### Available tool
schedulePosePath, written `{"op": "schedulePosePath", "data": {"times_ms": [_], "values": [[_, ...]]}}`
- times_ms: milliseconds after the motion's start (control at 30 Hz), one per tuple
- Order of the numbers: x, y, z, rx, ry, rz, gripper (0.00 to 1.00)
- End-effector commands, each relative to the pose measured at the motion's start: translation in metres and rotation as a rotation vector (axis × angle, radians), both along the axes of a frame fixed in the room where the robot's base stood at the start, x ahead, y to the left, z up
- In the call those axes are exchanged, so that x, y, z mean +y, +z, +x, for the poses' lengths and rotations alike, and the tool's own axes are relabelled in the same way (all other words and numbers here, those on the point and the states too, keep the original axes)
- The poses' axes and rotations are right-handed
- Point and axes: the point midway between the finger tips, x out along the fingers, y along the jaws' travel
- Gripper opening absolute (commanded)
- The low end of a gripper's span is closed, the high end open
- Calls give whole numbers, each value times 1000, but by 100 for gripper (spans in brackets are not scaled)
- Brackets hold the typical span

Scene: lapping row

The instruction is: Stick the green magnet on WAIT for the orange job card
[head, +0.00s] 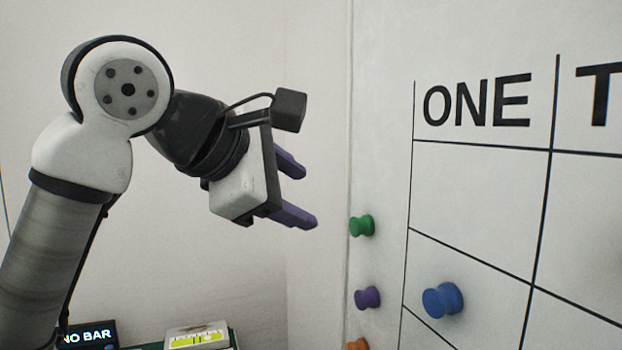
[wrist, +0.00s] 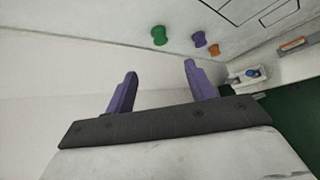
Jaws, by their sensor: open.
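The green magnet (head: 362,225) sticks on the white board (head: 385,120) near its left edge, above a purple magnet. It also shows in the wrist view (wrist: 159,35), beyond my fingers. My gripper (head: 303,190) is open and empty, with its purple fingers pointing toward the board. It is up and left of the green magnet and apart from it. In the wrist view my gripper (wrist: 158,85) has a clear gap between its fingers. The WAIT label and the orange job card cannot be made out.
Below the green magnet are a purple magnet (head: 367,298) and an orange magnet (head: 357,344). A blue magnet (head: 442,300) sits in the column headed ONE. Low down stand a NO BAR display (head: 88,336) and a pale device (head: 198,336). Open air lies between gripper and board.

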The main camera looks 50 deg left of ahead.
Motion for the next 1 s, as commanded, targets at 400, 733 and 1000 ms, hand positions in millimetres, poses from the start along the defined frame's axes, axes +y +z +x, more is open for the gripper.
{"op": "schedulePosePath", "data": {"times_ms": [400,733,1000], "values": [[7,-30,51,7,1,1,55],[13,-59,101,4,1,-1,55],[15,-69,117,5,3,0,55]]}}
